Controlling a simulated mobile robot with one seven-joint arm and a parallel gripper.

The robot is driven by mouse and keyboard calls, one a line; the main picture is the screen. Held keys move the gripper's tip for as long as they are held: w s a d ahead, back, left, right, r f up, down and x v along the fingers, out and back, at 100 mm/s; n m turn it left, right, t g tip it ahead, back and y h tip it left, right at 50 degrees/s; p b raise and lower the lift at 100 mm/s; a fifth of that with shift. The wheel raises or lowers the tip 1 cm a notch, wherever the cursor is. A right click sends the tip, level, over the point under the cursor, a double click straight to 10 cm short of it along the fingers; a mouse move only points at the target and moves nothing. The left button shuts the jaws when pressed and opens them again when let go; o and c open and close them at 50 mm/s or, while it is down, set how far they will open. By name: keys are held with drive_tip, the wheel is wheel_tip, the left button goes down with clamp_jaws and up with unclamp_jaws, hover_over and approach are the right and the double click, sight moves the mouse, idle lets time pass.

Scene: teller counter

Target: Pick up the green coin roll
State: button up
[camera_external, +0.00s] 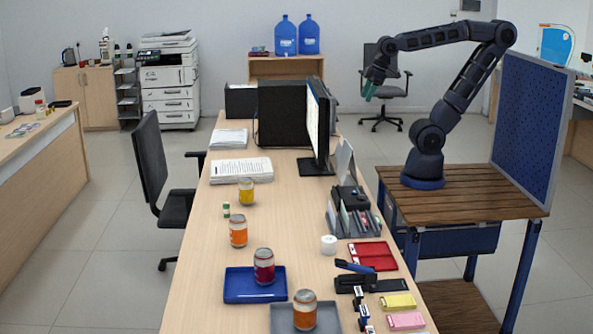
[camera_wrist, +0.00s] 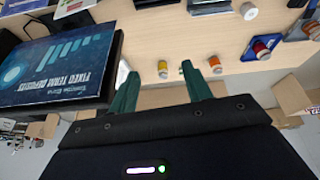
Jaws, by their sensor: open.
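The green coin roll (camera_external: 226,210) is a small green and pale upright cylinder. It stands on the counter between the yellow jar (camera_external: 246,191) and the orange jar (camera_external: 238,231) in the external view. In the wrist view a tiny shape beside the right fingertip may be it, but I cannot tell. My gripper (camera_external: 369,91) is raised beyond the monitor, far from the roll. In the wrist view my gripper (camera_wrist: 159,70) has its green fingers spread apart with nothing held between them.
The monitor (camera_external: 319,125) and grey organiser (camera_external: 352,212) stand on the counter's right side. A blue tray (camera_external: 232,287) with a red jar (camera_external: 264,266) and a grey tray (camera_external: 281,319) with another jar are nearer. Papers (camera_external: 241,170) lie behind.

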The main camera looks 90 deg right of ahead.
drive_tip(key=w+a+r+n+g, duration=0.15)
drive_tip(key=w+n, duration=0.25)
drive_tip(key=w, duration=1.2)
drive_tip(key=n+g, duration=0.3)
drive_tip(key=n, duration=1)
hover_over(226, 203)
drive_tip(key=f, duration=3.5)
drive_tip(key=shift+a+f, duration=0.2)
drive_tip(key=shift+f, duration=0.1)
drive_tip(key=shift+d+f, duration=0.1)
drive_tip(key=shift+f, duration=5.45)
clamp_jaws()
